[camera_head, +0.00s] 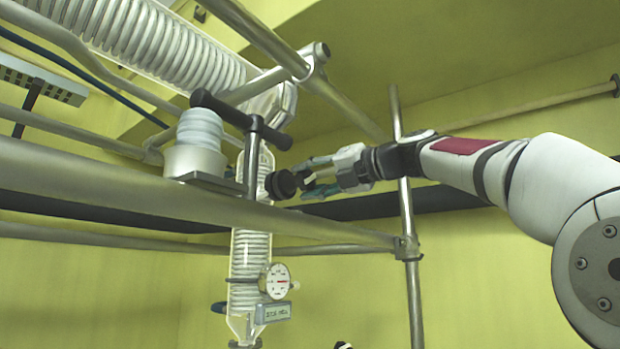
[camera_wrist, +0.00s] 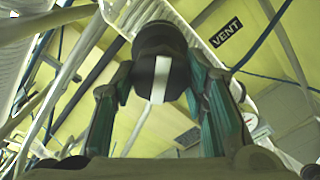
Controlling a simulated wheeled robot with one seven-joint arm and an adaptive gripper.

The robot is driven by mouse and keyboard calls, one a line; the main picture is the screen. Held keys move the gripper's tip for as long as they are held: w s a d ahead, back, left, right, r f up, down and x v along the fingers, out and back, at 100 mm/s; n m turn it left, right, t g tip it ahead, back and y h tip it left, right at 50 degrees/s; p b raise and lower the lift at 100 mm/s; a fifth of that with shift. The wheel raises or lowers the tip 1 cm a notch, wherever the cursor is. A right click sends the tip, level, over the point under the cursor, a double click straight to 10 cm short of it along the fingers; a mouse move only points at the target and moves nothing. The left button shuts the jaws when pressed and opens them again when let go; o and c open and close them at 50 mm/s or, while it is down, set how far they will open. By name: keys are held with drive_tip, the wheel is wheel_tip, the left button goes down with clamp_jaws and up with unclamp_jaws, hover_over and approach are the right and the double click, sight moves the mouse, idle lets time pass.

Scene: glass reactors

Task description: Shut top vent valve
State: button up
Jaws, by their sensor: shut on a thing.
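The top vent valve shows as a round black knob (camera_head: 281,184) beside the upright glass coil column in the head view. In the wrist view the knob (camera_wrist: 161,78) faces me, with a white stripe running nearly upright across its dark face. A black label reading VENT (camera_wrist: 226,33) is to its upper right. My gripper (camera_head: 304,184) reaches in from the right in the head view. Its two greenish fingers also show in the wrist view (camera_wrist: 160,88), one on each side of the knob, shut on it. The valve body behind the knob is mostly hidden.
A thick metal rail (camera_head: 130,200) crosses in front on the left. A black T-shaped handle (camera_head: 240,119) stands close to the left of the knob. A glass column (camera_head: 245,262) with a round gauge (camera_head: 278,281) hangs below. An upright pole (camera_head: 408,230) is behind my arm.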

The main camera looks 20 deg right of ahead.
drive_tip(key=shift+f, duration=0.1)
drive_tip(key=o, duration=1.1)
drive_tip(key=shift+o, duration=0.2)
drive_tip(key=shift+v, duration=1.15)
drive_tip(key=v, duration=0.9)
drive_tip(key=shift+s+d, duration=0.2)
drive_tip(key=shift+s, duration=0.1)
